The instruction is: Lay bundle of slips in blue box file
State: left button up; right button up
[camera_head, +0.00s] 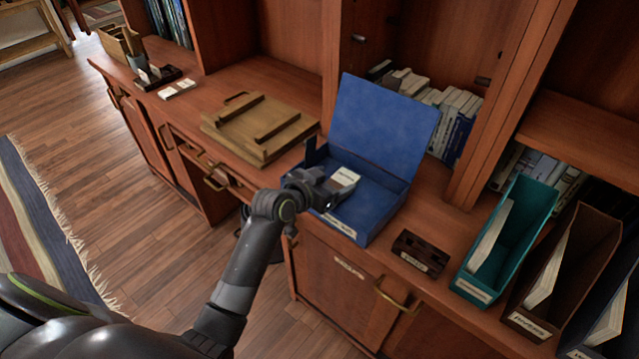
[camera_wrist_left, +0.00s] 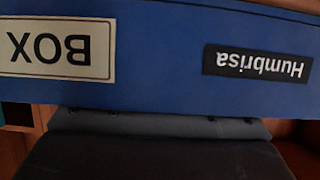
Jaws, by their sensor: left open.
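The blue box file (camera_head: 380,205) stands on the cabinet top with its lid raised at the back. A small white bundle of slips (camera_head: 344,178) with dark print is inside it, towards the left. My left gripper (camera_head: 326,194) is open at the box's front left, right beside the bundle, and hides part of the box's front wall and interior. Whether it touches the bundle I cannot tell. The left wrist view shows the blue box (camera_wrist_left: 155,60) close up, with upside-down "BOX" and "Humbrisa" labels. My right gripper is in neither view.
A wooden tray-like board (camera_head: 258,130) lies left of the box. A small dark wooden block (camera_head: 421,252) is to its right, then a teal file holder (camera_head: 508,235) and a brown one (camera_head: 565,270). Books (camera_head: 455,115) stand on the shelf behind.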

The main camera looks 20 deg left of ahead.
pick_arm(q)
jog(key=shift+s+a, duration=0.1)
jog(key=shift+s, duration=0.1)
jog(key=v, duration=1.1)
jog(key=shift+s+r, duration=0.2)
jog(key=shift+r, duration=0.3)
jog(key=shift+a, duration=0.1)
jog(key=s+a+f+n+g+y, duration=0.1)
jog(key=s+a+f+y, duration=0.15)
jog(key=f, duration=0.85)
jog(key=s+a+f+n+g+y, duration=0.1)
jog(key=s+a+f+n+g, duration=0.15)
jog(key=f, duration=0.75)
jog(key=s+a+f+n+g+y, duration=0.1)
jog(key=s+a+f+y, duration=0.2)
jog(key=f, duration=0.8)
jog(key=s+f+g, duration=0.2)
jog(key=s+f, duration=0.5)
jog(key=s, duration=0.4)
jog(key=s+a+f+g, duration=0.1)
jog(key=s+f+g, duration=0.1)
jog(key=s+f, duration=0.5)
jog(key=s+f+g, duration=0.3)
jog(key=s+f, duration=0.4)
jog(key=s, duration=0.8)
jog(key=shift+s+a+h, duration=0.2)
jog(key=shift+s+h, duration=0.15)
jog(key=shift+h, duration=0.1)
